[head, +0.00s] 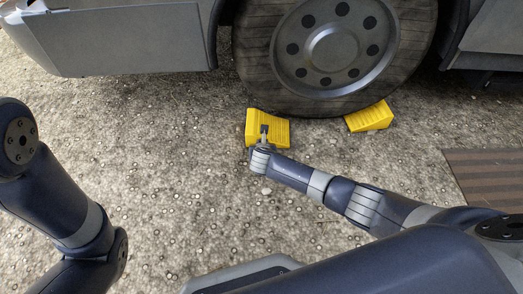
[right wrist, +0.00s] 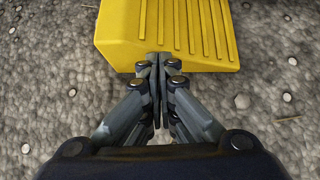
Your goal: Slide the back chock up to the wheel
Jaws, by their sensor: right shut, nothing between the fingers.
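A ribbed yellow chock (head: 277,128) lies on the ground at the lower left of the large wheel (head: 250,62). Its far edge is close to the tyre; I cannot tell whether they touch. A second yellow chock (head: 369,117) lies at the wheel's lower right. My right gripper (head: 264,132) is at the near side of the left chock. In the right wrist view its closed fingertips (right wrist: 158,60) meet or overlap the near edge of this chock (right wrist: 190,30), with nothing held between them. My left arm is at the left, its gripper outside the view.
The vehicle's grey body (head: 125,40) overhangs the ground at the upper left. A brown striped mat or board (head: 490,172) lies at the right. The gravelly ground (head: 180,170) around the left chock is clear apart from small stones.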

